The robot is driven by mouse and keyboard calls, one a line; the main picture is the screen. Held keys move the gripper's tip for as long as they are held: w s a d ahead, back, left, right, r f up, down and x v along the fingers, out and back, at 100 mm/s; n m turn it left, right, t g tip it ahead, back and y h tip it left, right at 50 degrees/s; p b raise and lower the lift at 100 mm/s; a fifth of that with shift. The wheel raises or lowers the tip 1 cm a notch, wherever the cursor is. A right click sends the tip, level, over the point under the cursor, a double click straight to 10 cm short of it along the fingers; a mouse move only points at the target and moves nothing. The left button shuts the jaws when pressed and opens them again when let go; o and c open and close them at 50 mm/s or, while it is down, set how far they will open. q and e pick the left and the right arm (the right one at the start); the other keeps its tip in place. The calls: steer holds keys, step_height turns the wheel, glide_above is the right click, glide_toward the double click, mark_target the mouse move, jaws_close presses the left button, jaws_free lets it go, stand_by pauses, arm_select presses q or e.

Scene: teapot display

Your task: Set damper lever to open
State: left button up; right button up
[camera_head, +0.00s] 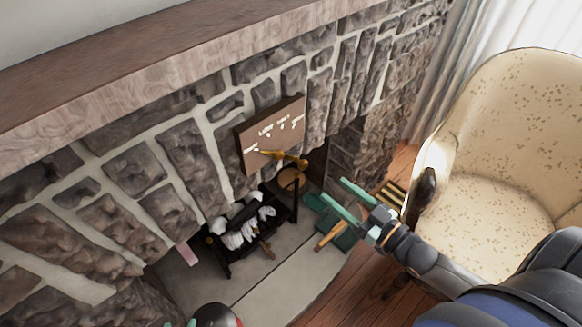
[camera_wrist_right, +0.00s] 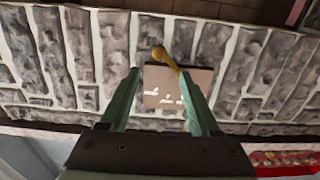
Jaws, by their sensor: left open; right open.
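The damper lever (camera_head: 285,157) is a gold, knobbed handle at the lower edge of a brown wall plate (camera_head: 252,135) with white marks. The plate is on the stone fireplace face. In the right wrist view the lever (camera_wrist_right: 164,58) shows at the far edge of the plate (camera_wrist_right: 160,88), beyond and between the fingertips. My right gripper (camera_head: 326,191), with teal fingers, is open and empty, to the lower right of the lever and apart from it. Only a sliver of my left gripper (camera_head: 190,323) shows at the bottom edge; its fingers are mostly cut off.
Below the plate, a black grate with white-and-black logs (camera_head: 240,232) stands in the firebox. A dark green object (camera_head: 343,240) lies on the pale hearth (camera_head: 290,275) under my right gripper. A cream armchair (camera_head: 505,150) stands at right. A wooden mantel (camera_head: 150,68) juts out above.

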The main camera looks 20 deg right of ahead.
mark_target(306, 165)
steer(key=x, duration=1.2)
steer(key=shift+s+b, duration=0.1)
steer(key=shift+b, duration=0.3)
jaws_close()
steer(key=shift+d+r, duration=0.15)
stand_by(0.7)
